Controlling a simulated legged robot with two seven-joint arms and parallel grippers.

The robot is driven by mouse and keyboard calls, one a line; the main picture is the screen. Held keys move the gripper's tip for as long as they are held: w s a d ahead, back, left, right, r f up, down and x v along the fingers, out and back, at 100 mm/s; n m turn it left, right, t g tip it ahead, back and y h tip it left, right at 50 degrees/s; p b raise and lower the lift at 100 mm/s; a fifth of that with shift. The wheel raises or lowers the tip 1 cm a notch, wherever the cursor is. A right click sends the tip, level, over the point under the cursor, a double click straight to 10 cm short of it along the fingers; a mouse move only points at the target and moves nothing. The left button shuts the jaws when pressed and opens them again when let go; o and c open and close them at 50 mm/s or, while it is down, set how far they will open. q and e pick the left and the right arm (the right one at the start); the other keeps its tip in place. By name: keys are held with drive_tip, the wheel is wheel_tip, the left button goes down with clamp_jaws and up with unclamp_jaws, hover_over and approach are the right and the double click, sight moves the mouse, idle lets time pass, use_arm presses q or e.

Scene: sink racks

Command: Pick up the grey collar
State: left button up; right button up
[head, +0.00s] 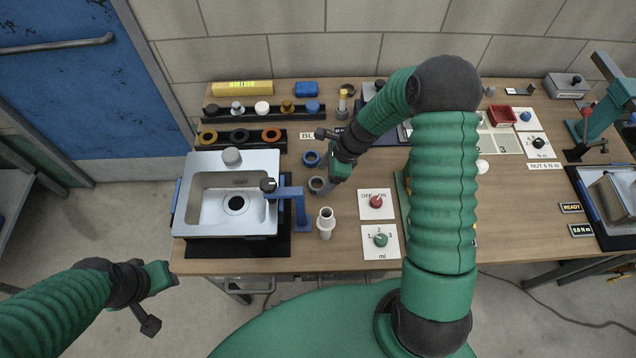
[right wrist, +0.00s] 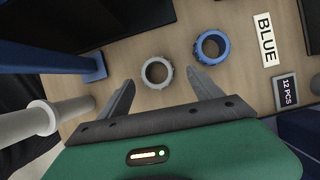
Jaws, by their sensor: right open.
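The grey collar (head: 316,184) is a ring lying flat on the wooden table, right of the sink and blue tap. In the right wrist view the grey collar (right wrist: 157,73) shows its open hole, just beyond and between the fingertips. My right gripper (head: 331,184) is open and empty beside it in the head view; its spread fingers (right wrist: 162,79) show in the wrist view, with no visible contact. A blue collar (head: 311,158) lies close behind the grey one, also seen in the wrist view (right wrist: 212,47). My left gripper (head: 160,279) hangs in front of the table, its jaws unclear.
The sink (head: 237,200) and its blue tap (head: 292,198) stand left of the collar. A white pipe fitting (head: 325,222) stands upright in front. A red-knob switch (head: 376,203) is to the right. A rack with several rings (head: 240,137) lies behind the sink.

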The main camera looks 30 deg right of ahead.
drive_tip(key=shift+a+x, duration=0.25)
drive_tip(key=shift+x, duration=0.95)
drive_tip(key=shift+a+f, duration=0.1)
drive_tip(key=shift+a, duration=0.1)
drive_tip(key=c, duration=0.3)
drive_tip(key=shift+d, duration=0.2)
drive_tip(key=c, duration=1.1)
use_arm(q)
drive_tip(key=shift+s+a+r, duration=0.1)
drive_tip(key=shift+a, duration=0.2)
use_arm(e)
drive_tip(key=shift+a, duration=0.1)
